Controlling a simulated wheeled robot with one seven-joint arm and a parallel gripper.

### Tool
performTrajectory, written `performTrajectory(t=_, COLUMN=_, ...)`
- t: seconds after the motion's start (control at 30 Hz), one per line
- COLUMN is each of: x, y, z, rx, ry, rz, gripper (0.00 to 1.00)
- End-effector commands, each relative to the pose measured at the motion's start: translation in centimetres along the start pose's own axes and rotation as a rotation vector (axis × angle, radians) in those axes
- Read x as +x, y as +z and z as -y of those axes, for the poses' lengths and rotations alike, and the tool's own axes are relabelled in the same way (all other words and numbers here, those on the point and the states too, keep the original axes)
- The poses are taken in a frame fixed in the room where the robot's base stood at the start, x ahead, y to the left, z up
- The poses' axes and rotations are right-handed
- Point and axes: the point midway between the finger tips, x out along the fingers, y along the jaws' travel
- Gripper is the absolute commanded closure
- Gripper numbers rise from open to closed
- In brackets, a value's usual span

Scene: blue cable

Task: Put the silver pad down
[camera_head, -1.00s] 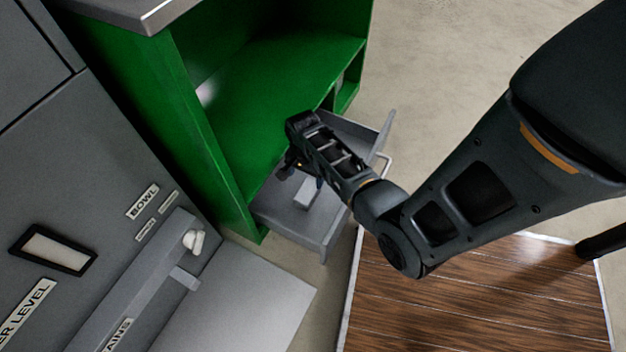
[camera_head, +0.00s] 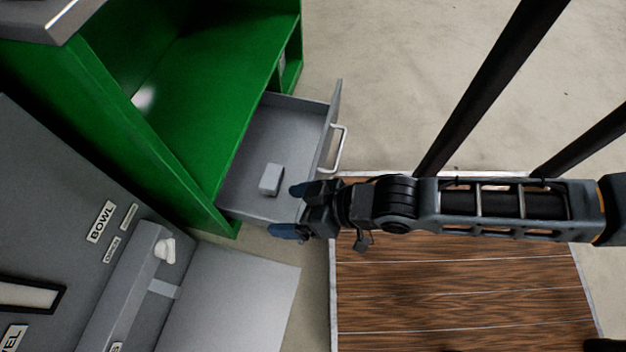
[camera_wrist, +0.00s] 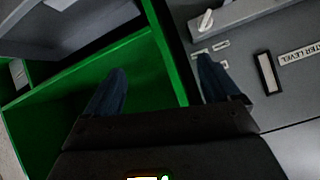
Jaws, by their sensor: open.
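The silver pad (camera_head: 271,180), a small light-grey block, lies on the floor of the open grey drawer (camera_head: 247,206). The drawer sticks out from the green cabinet (camera_head: 196,102). My gripper (camera_head: 287,210) is open and empty, with its blue fingers over the drawer's front right corner in the head view. It is beside the pad and apart from it. In the wrist view my two fingers (camera_wrist: 165,90) stand spread with nothing between them. A small part of a light block shows at that view's top edge, too cropped to be sure it is the pad.
A grey labelled machine (camera_head: 70,240) with a white knob (camera_head: 165,250) stands at the left. A flat grey panel (camera_head: 235,300) lies in front of it. A wood-planked platform (camera_head: 450,300) is at the lower right. Bare floor (camera_head: 400,80) lies behind the drawer.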

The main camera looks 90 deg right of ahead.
Motion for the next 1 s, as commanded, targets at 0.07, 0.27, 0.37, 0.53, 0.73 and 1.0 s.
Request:
performTrajectory(t=0.07, x=-3.7, y=-1.9, z=1.6, rx=-0.090, ry=-0.065, rz=-0.062, gripper=0.11)
performTrajectory(t=0.27, x=-10.8, y=-7.5, z=4.6, rx=-0.269, ry=-0.189, rz=-0.227, gripper=0.11)
performTrajectory(t=0.37, x=-13.0, y=-9.4, z=5.5, rx=-0.318, ry=-0.223, rz=-0.283, gripper=0.11)
performTrajectory(t=0.53, x=-14.4, y=-10.8, z=6.1, rx=-0.351, ry=-0.245, rz=-0.323, gripper=0.11)
performTrajectory(t=0.73, x=-14.5, y=-10.9, z=6.1, rx=-0.352, ry=-0.245, rz=-0.326, gripper=0.11)
performTrajectory(t=1.0, x=-15.4, y=-12.1, z=6.4, rx=-0.351, ry=-0.244, rz=-0.324, gripper=0.11)
